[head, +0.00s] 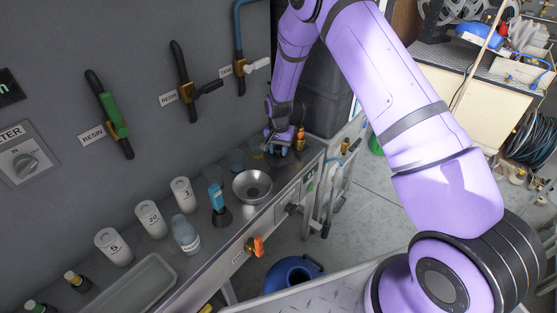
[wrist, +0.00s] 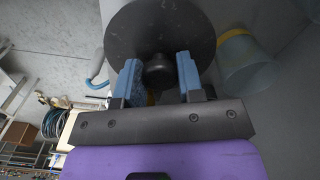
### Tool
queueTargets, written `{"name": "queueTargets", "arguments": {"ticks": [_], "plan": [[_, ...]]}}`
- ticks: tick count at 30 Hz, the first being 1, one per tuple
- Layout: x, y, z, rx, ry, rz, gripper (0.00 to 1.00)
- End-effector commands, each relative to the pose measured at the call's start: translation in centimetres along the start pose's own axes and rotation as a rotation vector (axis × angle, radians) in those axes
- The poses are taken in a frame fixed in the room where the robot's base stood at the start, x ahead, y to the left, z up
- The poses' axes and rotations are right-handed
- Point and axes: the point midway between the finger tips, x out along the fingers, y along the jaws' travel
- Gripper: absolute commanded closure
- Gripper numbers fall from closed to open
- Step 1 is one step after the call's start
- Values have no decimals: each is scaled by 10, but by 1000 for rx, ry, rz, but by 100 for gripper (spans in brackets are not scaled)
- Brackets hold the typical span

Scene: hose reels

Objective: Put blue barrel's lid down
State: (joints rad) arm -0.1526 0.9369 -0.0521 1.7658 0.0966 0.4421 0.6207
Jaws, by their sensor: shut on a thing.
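The lid (wrist: 160,28) is a dark round disc with a black knob, in the wrist view. My gripper (wrist: 160,78) is shut on the knob, with a blue finger pad on each side. In the head view my gripper (head: 280,137) is low over the far end of the bench, close to the wall. The arm and gripper hide most of the lid there, and I cannot tell whether it touches the bench. The blue barrel (head: 281,274) stands on the floor in front of the bench. Its top is open and its inside looks dark.
The steel bench (head: 222,235) runs along the grey wall. On it are a metal bowl (head: 252,186), white numbered containers (head: 152,219), a clear bottle (head: 186,236) and a tray (head: 135,285). A clear cup with a yellow band (wrist: 247,62) is close beside the lid.

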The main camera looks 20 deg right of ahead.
Motion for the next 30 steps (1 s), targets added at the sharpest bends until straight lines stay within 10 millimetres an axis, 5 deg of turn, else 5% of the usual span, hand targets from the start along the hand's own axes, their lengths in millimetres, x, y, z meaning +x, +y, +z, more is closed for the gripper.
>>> {"name": "queueTargets", "arguments": {"ticks": [14,25,26,28,30], "plan": [[47,0,0,0,-1,0,88],[52,0,0,-1,0,0,88],[51,0,0,-1,0,-1,61],[51,0,0,-1,0,-1,45],[51,0,0,-1,0,-1,40]]}}
